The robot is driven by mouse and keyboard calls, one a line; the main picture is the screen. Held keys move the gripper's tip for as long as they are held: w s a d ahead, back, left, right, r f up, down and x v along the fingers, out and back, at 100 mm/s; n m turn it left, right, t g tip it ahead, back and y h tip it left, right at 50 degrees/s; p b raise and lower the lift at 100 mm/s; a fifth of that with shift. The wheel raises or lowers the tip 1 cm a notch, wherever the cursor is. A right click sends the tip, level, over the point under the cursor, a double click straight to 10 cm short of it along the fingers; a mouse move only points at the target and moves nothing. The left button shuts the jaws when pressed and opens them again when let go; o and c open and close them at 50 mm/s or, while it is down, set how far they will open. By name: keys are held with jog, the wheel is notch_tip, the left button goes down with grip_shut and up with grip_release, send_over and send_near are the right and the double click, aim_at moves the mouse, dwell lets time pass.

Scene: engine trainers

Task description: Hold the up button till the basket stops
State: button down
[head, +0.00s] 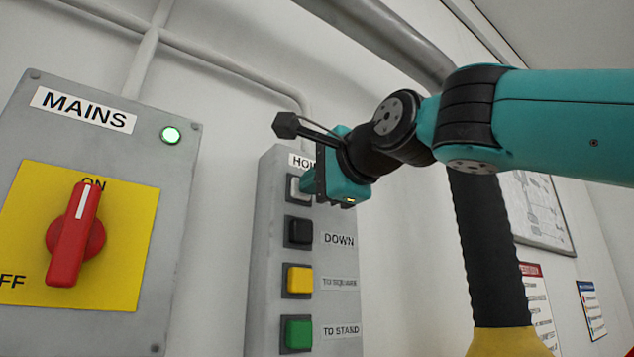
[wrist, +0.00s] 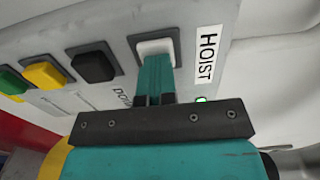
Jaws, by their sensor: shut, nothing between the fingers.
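The hoist panel (head: 265,240) is a grey box on the wall with a column of square buttons. Its top button is white (head: 293,190) and also shows in the wrist view (wrist: 153,47), under the HOIST label (wrist: 207,55). The label beside this button is hidden behind my gripper. My gripper (head: 306,182) is shut and empty, with its teal fingertips (wrist: 157,60) at the white button's face. They look in contact, but I cannot tell how far the button is pressed. No basket is in view.
Below are a black DOWN button (head: 299,231), a yellow button (head: 299,279) and a green TO STAND button (head: 298,334).

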jog(key=b+v, duration=0.6)
jog(key=v, duration=0.7)
jog(key=shift+s+d+r, duration=0.15)
jog(key=shift+s+d, duration=0.05)
jog(key=shift+d, duration=0.05)
jog(key=shift+s, duration=0.1)
jog(key=b+v, duration=0.1)
jog(key=v, duration=0.6)
dwell(0.6)
